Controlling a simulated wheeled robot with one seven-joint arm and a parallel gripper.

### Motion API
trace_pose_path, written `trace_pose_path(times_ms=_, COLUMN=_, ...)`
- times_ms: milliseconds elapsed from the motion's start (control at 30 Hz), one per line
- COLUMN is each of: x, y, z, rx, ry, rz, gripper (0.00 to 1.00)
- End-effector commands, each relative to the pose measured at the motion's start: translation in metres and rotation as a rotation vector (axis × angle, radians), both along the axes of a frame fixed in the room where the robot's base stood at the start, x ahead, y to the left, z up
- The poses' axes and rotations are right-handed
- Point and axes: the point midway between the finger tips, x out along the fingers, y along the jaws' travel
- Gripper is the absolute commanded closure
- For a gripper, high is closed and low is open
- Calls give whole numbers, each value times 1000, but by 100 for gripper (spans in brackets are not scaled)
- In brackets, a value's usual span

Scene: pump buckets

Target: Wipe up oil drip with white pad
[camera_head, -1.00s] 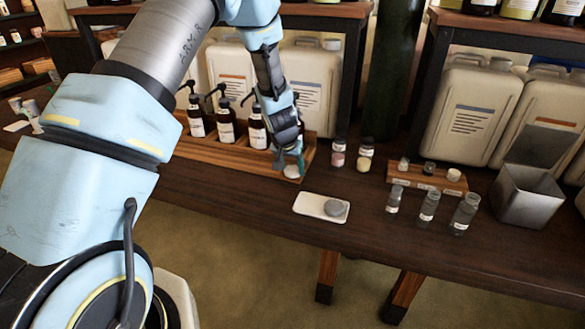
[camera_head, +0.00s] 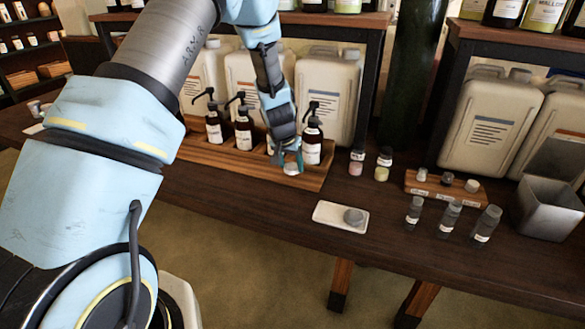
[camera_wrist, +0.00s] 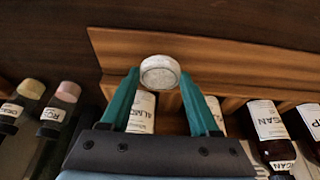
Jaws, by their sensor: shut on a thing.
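My gripper (camera_head: 291,160) is shut on a small round white pad (camera_head: 291,169). It holds the pad at the front of the wooden bottle tray (camera_head: 205,158), by the front rail. In the wrist view the pad (camera_wrist: 160,72) sits between the green fingertips, over or against the tray's wood; I cannot tell whether it touches. Pump bottles stand in the tray: two (camera_head: 214,128) to the left of my gripper, one (camera_head: 312,142) to its right, and one mostly hidden behind it. I cannot make out an oil drip; the pad and fingers may cover it.
A white dish (camera_head: 328,211) with a round grey piece lies right of the tray. Two small jars (camera_head: 357,162), several glass vials (camera_head: 449,218), a small wooden rack (camera_head: 446,190) and a grey metal bin (camera_head: 548,208) stand farther right. Large jugs (camera_head: 330,90) stand behind the tray.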

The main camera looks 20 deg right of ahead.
Motion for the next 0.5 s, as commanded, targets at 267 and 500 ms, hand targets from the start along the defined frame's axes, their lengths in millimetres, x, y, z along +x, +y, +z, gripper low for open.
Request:
trace_pose_path(times_ms=267, x=5, y=2, z=29, rx=-1, ry=0, rz=1, gripper=90)
trace_pose_path(times_ms=500, x=9, y=5, z=49, rx=-1, ry=0, rz=2, gripper=90)
